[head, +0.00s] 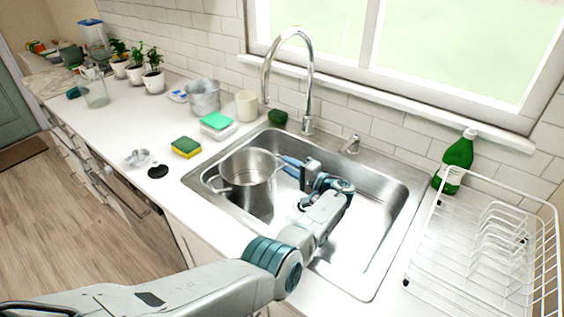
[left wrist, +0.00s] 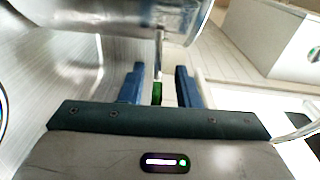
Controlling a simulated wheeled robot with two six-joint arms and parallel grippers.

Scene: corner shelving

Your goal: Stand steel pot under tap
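The steel pot (head: 249,183) stands upright in the left part of the sink (head: 376,236); it fills the upper part of the left wrist view (left wrist: 150,18). The tap (head: 309,75) arches up behind the sink, and its spout end hangs above and behind the pot in the picture. My left gripper (head: 291,166) is at the pot's right side, close to its rim. In the left wrist view its two blue fingers (left wrist: 160,84) are apart, with a thin metal bar, seemingly the pot's handle, just ahead of the gap. Contact cannot be told. My right gripper is not in view.
A green bottle (head: 456,160) and a white dish rack (head: 485,250) stand right of the sink. Sponges (head: 186,147), a grey bucket (head: 204,97), a cream cup (head: 246,105) and a dark green cup (head: 278,117) are left of and behind it. The sink's right part is empty.

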